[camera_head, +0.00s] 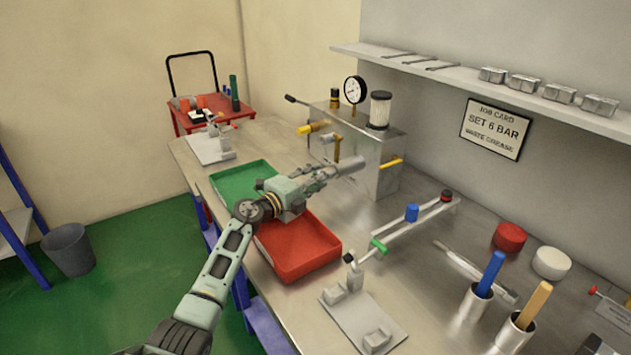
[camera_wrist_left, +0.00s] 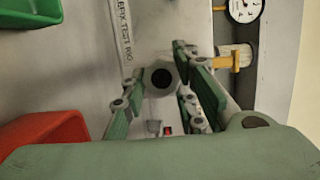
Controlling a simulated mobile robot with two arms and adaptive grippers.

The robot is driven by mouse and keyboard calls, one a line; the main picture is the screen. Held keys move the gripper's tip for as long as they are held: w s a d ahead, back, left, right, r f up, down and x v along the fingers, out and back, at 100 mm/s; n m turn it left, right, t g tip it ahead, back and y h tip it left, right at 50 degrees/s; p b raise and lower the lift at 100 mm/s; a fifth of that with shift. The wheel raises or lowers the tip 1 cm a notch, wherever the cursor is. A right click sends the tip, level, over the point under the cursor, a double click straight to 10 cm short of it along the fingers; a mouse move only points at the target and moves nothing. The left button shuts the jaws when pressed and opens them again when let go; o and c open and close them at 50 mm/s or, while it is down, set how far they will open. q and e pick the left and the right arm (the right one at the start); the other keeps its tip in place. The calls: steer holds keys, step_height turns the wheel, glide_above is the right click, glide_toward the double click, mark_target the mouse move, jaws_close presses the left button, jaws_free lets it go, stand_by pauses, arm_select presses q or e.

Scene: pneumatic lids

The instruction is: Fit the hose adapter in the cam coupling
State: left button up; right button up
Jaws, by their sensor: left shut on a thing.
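My left gripper (camera_head: 322,175) is shut on a grey cylindrical piece, which looks like the hose adapter (camera_head: 347,166). It lies roughly level, pointing right toward the grey test rig (camera_head: 386,180). In the left wrist view the adapter (camera_wrist_left: 160,76) shows end-on as a grey ring with a dark bore, between the green-padded fingers. The rig's front bears brass-yellow fittings (camera_head: 314,127) and a yellow lever (camera_head: 391,163). I cannot tell which fitting is the cam coupling. Whether the adapter touches the rig is also unclear. My right gripper is not in view.
A green tray (camera_head: 222,186) and a red tray (camera_head: 296,279) lie below my left arm. A gauge (camera_head: 355,90) and a clear filter (camera_head: 380,108) top the rig.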

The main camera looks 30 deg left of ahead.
arm_select(q)
steer(key=shift+w+d, duration=0.25)
steer(key=shift+w, duration=0.1)
steer(key=o, duration=1.2)
steer(key=shift+p+v, duration=2.2)
steer(key=shift+v, duration=1.3)
